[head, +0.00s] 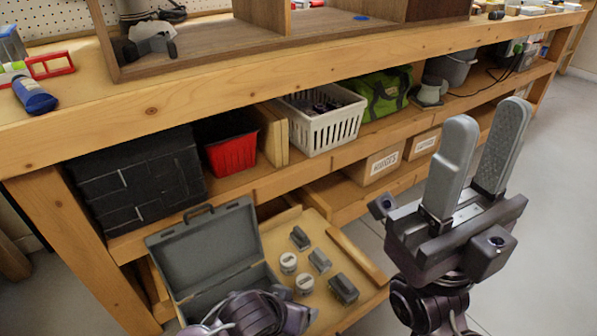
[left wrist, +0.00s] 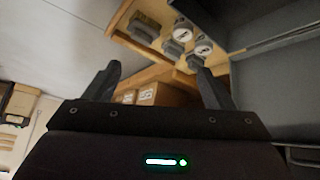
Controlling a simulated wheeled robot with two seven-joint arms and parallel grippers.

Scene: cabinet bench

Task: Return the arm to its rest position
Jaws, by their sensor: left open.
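My right gripper (head: 490,115) stands upright at the right of the head view, above the floor and in front of the bench. Its two grey fingers are apart with nothing between them. My left arm shows at the bottom of the head view, in front of the open grey case; its fingertips are hidden there. In the left wrist view my left gripper (left wrist: 158,80) is open and empty. Its dark fingers stand wide apart, with the pull-out board and cardboard boxes beyond them.
The grey case (head: 208,240) lies open on the low wooden board (head: 335,245). Beside it are white round pieces (head: 288,262) and several dark grey blocks (head: 343,288). A white basket (head: 322,125) and a red bin (head: 231,152) stand on the shelf above. Floor at right is clear.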

